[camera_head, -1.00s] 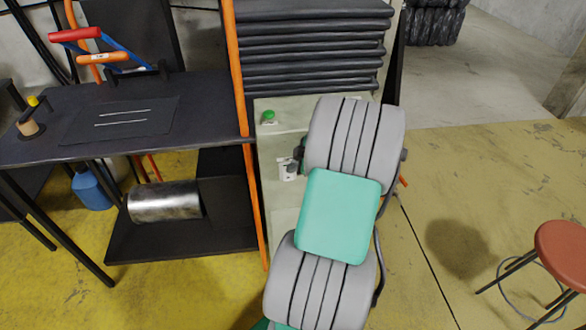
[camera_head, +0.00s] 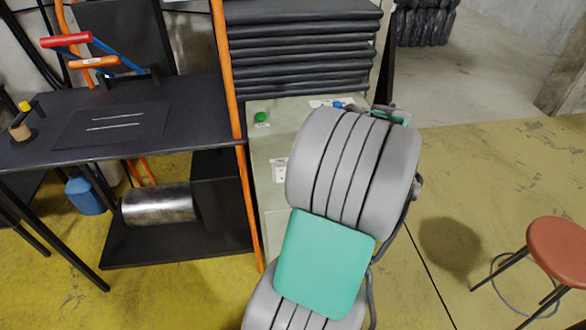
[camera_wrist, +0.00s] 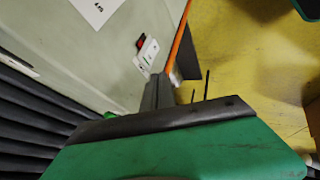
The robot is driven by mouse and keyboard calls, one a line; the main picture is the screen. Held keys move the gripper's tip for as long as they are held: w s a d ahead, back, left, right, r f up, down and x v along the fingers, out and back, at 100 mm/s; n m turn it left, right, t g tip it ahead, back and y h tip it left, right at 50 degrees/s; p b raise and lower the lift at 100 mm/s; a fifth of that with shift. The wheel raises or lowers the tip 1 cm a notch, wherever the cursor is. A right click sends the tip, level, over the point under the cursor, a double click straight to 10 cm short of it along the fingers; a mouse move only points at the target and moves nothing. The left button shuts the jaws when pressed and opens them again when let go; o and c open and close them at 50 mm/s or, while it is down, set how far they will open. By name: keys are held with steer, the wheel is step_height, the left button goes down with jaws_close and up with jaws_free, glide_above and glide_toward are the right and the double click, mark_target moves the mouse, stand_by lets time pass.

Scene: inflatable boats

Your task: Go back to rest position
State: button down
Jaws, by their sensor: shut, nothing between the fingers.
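My gripper (camera_wrist: 158,92) shows in the wrist view as dark grey fingers beyond a green and black housing. It is shut and holds nothing. It is in front of the pale cabinet (camera_wrist: 95,45), with a red switch and white label plates near its tips. In the head view my grey and teal arm rises over the front of the pale cabinet (camera_head: 262,165) and hides most of my gripper. Only small green and grey parts of my wrist show above the upper arm link.
A black workbench (camera_head: 190,110) with red and orange-handled tools stands left. An orange post (camera_head: 228,90) stands between bench and cabinet. Folded black sheets (camera_head: 300,45) are stacked behind the cabinet. A red stool (camera_head: 562,250) stands right. The yellow floor (camera_head: 470,170) between is clear.

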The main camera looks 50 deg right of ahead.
steer(key=shift+s+d+r, duration=0.1)
steer(key=shift+s+r, duration=0.15)
steer(key=shift+r, duration=0.2)
steer(key=w+a+r+m+g+p, duration=0.2)
steer(key=a+r+p, duration=0.15)
steer(key=a, duration=0.65)
steer(key=w+a+r+m+g+p, duration=0.1)
steer(key=w+a+r+m+p, duration=0.2)
steer(key=a, duration=0.7)
steer(key=s+a+r+m+p, duration=0.2)
steer(key=s+a, duration=0.1)
steer(key=a, duration=0.3)
steer(key=s+a+r+m+g+p, duration=0.1)
steer(key=s+a+r+m+p, duration=0.1)
steer(key=a, duration=0.5)
steer(key=shift+s+a+r+h+p, duration=0.3)
steer(key=shift+s+r, duration=0.4)
steer(key=shift+s, duration=0.55)
steer(key=c, duration=2.2)
jaws_free()
steer(key=shift+d, duration=0.1)
